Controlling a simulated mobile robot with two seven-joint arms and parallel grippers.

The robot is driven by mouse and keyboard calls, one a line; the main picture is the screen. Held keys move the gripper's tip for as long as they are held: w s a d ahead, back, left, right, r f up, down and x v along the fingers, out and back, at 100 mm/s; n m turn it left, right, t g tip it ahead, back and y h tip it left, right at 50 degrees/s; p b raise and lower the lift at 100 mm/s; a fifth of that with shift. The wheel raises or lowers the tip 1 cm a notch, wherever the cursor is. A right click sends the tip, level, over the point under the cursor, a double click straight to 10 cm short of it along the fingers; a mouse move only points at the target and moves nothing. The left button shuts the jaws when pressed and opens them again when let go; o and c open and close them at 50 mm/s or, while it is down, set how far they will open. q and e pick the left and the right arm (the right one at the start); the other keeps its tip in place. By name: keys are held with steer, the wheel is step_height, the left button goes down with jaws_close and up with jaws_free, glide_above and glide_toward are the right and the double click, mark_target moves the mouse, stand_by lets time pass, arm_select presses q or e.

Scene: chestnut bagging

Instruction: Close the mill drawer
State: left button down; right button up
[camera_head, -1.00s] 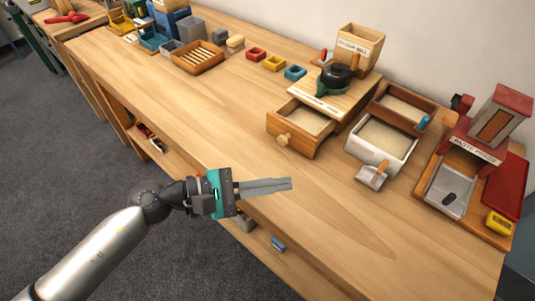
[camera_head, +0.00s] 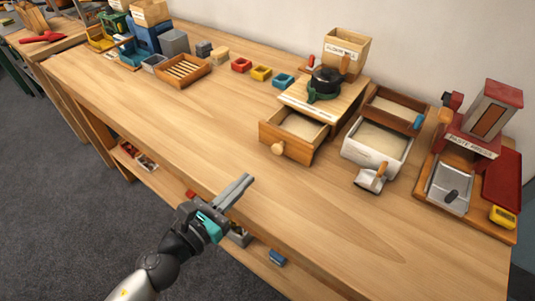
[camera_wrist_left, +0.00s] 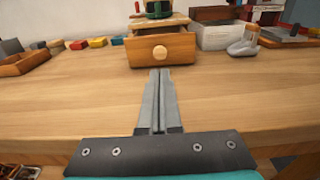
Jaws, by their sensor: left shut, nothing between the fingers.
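The mill (camera_head: 324,92) stands toward the back right of the bench. Its wooden drawer (camera_head: 290,150) is pulled out toward the front and holds pale flour-like contents. A round wooden knob (camera_head: 278,148) is on the drawer front. My left gripper (camera_head: 247,178) is shut and empty over the front edge of the bench, left of and nearer than the drawer, apart from it. In the left wrist view the shut fingers (camera_wrist_left: 159,72) point at the drawer front (camera_wrist_left: 178,50), with the knob (camera_wrist_left: 160,53) straight ahead. My right gripper is not in view.
A white bin (camera_head: 362,158) with a scoop (camera_head: 371,178) stands right of the drawer. Small red, yellow and blue trays (camera_head: 261,73) and a slatted tray (camera_head: 184,76) lie left of the mill. The bench before the drawer is clear.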

mark_target(275, 150)
arm_select(q)
steer(key=p+x, duration=0.1)
steer(key=x, duration=0.8)
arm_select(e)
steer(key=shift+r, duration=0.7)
arm_select(q)
steer(key=shift+w, duration=0.1)
